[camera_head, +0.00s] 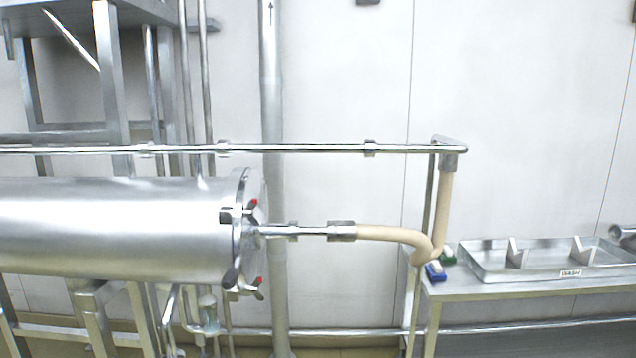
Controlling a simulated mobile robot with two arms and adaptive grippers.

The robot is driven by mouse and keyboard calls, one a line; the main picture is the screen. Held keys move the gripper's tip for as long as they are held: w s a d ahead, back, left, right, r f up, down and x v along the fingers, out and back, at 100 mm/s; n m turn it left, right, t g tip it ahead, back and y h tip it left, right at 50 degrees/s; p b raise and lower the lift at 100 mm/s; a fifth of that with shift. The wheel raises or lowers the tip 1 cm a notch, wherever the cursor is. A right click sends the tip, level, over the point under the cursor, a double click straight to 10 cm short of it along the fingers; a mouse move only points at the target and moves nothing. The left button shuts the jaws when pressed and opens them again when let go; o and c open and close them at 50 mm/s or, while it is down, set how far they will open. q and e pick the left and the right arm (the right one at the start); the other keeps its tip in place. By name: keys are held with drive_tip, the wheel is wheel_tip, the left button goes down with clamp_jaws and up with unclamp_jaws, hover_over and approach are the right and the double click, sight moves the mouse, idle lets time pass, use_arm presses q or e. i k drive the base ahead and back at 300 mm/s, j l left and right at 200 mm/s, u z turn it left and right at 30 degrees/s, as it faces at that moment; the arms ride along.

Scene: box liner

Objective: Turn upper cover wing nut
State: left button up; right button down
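A large horizontal steel cylinder (110,228) comes in from the left in the head view. Its round end cover (247,238) faces right and is seen nearly edge-on. The upper cover wing nut (252,204) sits at the cover's upper edge, with a red mark on it. A lower wing nut (259,282), also with a red mark, sits at the cover's lower edge. The far side of the cover is hidden. Neither of my grippers is in view, and nothing touches the wing nuts.
A steel pipe joins the cover's centre to a beige hose (395,233) on the right. A horizontal rail (320,148) runs above the cylinder. A steel table (520,290) at right holds a tray (487,272) and two small brushes. A vertical pipe (271,90) stands behind.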

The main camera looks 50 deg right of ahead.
sight(248, 212)
drive_tip(key=z, duration=1.2)
